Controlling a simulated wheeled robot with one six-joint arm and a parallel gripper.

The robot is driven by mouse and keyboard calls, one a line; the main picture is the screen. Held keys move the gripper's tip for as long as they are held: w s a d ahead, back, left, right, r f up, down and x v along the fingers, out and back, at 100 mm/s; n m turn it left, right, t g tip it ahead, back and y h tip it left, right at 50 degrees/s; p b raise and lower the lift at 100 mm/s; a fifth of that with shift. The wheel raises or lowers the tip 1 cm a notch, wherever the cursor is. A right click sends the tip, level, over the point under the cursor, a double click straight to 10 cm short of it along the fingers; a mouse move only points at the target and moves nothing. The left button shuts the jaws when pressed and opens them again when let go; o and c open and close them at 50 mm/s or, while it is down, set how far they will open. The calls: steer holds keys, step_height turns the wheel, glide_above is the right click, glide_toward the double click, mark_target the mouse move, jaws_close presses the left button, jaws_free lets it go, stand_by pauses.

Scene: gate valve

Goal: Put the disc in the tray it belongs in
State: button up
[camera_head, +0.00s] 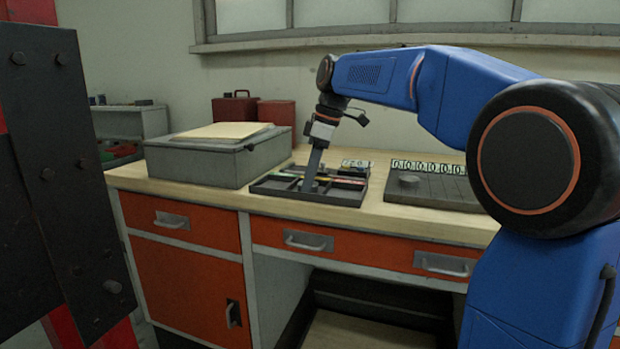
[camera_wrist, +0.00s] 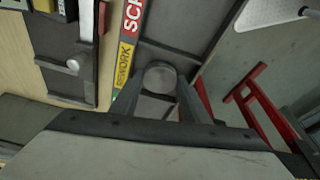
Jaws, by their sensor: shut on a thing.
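A round grey metal disc (camera_wrist: 160,76) sits between the two finger tips of my gripper (camera_wrist: 162,84) in the wrist view. The gripper is shut on it. In the head view my gripper (camera_head: 310,186) points down into the black tray (camera_head: 270,187) on the bench; the disc cannot be made out there. The tray has dividers and coloured labels. Whether the disc touches the tray floor cannot be told.
Right of the tray lies a dark slatted board (camera_head: 440,193) with a round grey piece (camera_head: 408,180) on it and a row of dial-like marks (camera_head: 428,167) behind. A large grey box (camera_head: 210,160) stands left of the tray. Red cases (camera_head: 235,107) stand behind.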

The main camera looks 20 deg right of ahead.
steer(key=o, duration=1.2)
steer(key=shift+f, duration=0.1)
steer(key=v, duration=1.2)
steer(key=shift+a, duration=0.1)
